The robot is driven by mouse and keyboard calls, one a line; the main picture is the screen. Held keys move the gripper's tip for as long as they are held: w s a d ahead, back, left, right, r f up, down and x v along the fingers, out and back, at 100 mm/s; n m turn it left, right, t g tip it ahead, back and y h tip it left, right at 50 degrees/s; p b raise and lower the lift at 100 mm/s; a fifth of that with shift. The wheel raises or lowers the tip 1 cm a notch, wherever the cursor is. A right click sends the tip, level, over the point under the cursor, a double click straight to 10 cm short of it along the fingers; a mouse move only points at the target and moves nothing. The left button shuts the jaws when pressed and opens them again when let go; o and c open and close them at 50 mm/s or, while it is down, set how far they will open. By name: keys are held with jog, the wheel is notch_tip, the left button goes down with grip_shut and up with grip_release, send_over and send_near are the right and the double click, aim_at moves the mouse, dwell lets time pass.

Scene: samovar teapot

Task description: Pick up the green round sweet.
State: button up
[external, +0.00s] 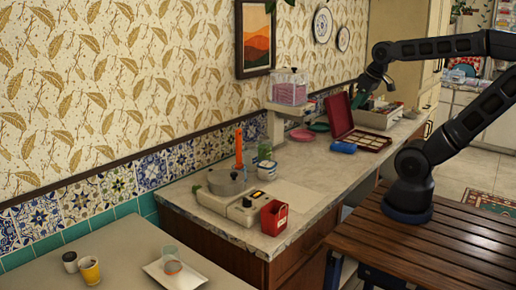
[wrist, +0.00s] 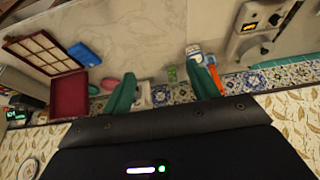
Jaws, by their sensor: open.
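I cannot make out the green round sweet for certain in either view. My gripper (external: 362,98) is above the counter's far part, over the open red lidded box (external: 368,137). In the wrist view my gripper (wrist: 165,88) shows two green fingers spread wide with nothing held between them. The red box shows at the upper left of the wrist view (wrist: 70,95), its compartment grid beside the lid. A small green object (wrist: 172,74) shows between the fingers, farther off; it is too small to identify.
A blue item (external: 343,147) lies by the box. A scale with a clear container of pink pieces (external: 289,90) stands by the wall. A pot (external: 227,181) sits on a hot plate, with a red container (external: 274,217) beside it. Bare counter (external: 310,165) lies between.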

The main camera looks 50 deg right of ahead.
jog(key=w+a+r+n+g, duration=0.1)
jog(key=w+a+r+n, duration=0.15)
jog(key=w, duration=0.55)
jog(key=w+a+r+n, duration=0.1)
jog(key=w+a+n, duration=0.2)
jog(key=w, duration=0.5)
jog(key=n+g, duration=0.4)
jog(key=n, duration=1.1)
send_over(197, 185)
notch_tip(197, 185, down, 27)
notch_tip(197, 185, down, 10)
jog(key=shift+a+f, duration=0.1)
jog(key=shift+f, duration=0.05)
jog(key=c, duration=1.1)
